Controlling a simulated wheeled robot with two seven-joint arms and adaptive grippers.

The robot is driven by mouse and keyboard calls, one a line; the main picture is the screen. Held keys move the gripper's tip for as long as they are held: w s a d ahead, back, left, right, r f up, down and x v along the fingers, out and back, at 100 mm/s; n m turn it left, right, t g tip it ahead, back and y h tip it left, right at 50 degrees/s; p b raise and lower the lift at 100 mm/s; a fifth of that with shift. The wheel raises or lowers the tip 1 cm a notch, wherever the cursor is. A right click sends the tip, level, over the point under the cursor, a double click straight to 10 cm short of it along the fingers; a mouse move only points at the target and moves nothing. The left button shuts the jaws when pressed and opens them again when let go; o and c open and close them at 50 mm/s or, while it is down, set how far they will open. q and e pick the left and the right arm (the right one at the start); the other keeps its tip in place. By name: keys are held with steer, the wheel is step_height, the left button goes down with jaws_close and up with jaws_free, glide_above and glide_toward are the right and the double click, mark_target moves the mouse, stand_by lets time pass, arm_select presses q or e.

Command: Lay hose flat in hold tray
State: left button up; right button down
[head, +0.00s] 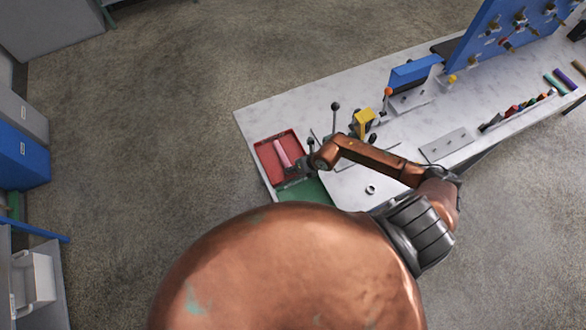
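A red tray (266,160) sits at the left end of the white bench. A short pink hose (282,153) lies slanted within the tray's outline, towards its right side. Whether it rests flat on the tray floor is too small to tell. My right arm comes in from the right, and its dark gripper (295,172) is at the tray's right edge, close to the hose's lower end. The fingers are small and partly hidden, so I cannot tell whether they are open, shut or touching the hose. My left gripper is not in view.
A green mat (305,191) lies just below the tray. A yellow block (363,122) and an upright black-knobbed lever (335,112) stand right of the tray. A grey plate (448,143) and a blue panel (505,35) are further right. The bench's upper left corner is clear.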

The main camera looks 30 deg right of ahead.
steer(key=shift+w, duration=0.1)
steer(key=c, duration=2.1)
jaws_free()
steer(key=shift+w, duration=0.1)
steer(key=o, duration=0.5)
steer(key=shift+r, duration=0.2)
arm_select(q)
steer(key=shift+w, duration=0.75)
arm_select(e)
steer(key=v, duration=1.1)
steer(key=shift+s+d+r, duration=0.2)
steer(key=shift+s, duration=0.05)
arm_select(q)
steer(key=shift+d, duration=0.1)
